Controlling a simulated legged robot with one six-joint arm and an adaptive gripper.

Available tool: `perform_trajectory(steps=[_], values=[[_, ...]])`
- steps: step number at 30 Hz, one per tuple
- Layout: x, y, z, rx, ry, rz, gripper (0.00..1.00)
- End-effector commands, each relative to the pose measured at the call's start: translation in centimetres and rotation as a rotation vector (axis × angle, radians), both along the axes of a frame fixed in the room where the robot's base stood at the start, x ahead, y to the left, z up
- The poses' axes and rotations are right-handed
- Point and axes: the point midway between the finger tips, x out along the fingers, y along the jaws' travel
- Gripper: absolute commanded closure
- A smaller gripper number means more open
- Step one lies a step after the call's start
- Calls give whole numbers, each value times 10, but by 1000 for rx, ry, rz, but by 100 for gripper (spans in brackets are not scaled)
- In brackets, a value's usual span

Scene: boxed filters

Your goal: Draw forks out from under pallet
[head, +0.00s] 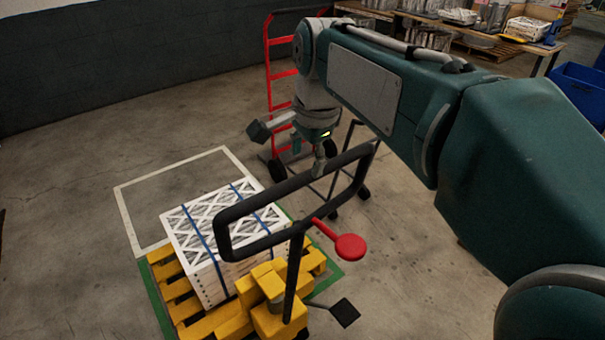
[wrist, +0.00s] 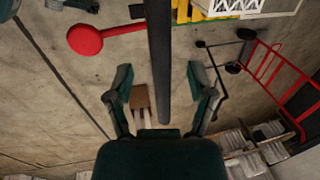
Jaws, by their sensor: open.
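A yellow slatted pallet (head: 172,291) carries a white boxed filter stack (head: 207,272) with blue straps. A pallet jack with a yellow body (head: 276,318) stands at its near side, with a black loop handle (head: 228,246) and a red lever (head: 349,246). The forks are hidden under the load. My gripper (head: 319,153) is at the far upper bar of the handle loop. In the wrist view, my gripper (wrist: 160,78) is open, with a black handle bar (wrist: 158,40) running between its fingers. Contact cannot be told. The red lever also shows there (wrist: 86,40).
A green floor outline (head: 157,309) surrounds the pallet, with a white outline (head: 127,219) behind it. A red hand truck (head: 268,75) stands beyond the handle. A workbench (head: 470,42) and blue bin (head: 577,92) are at the back right. The left floor is clear.

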Motion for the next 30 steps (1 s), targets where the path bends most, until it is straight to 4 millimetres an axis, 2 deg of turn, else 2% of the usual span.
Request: perform_trajectory(steps=[3,9,19,20,21,24,30], values=[[3,2,-22,0,2,1,30],[7,3,-43,1,0,0,30],[8,5,-48,1,-2,1,30],[8,5,-48,1,-2,1,39],[8,5,-48,1,-2,1,57],[8,5,-48,1,-2,1,100],[8,6,-48,2,-3,1,100]])
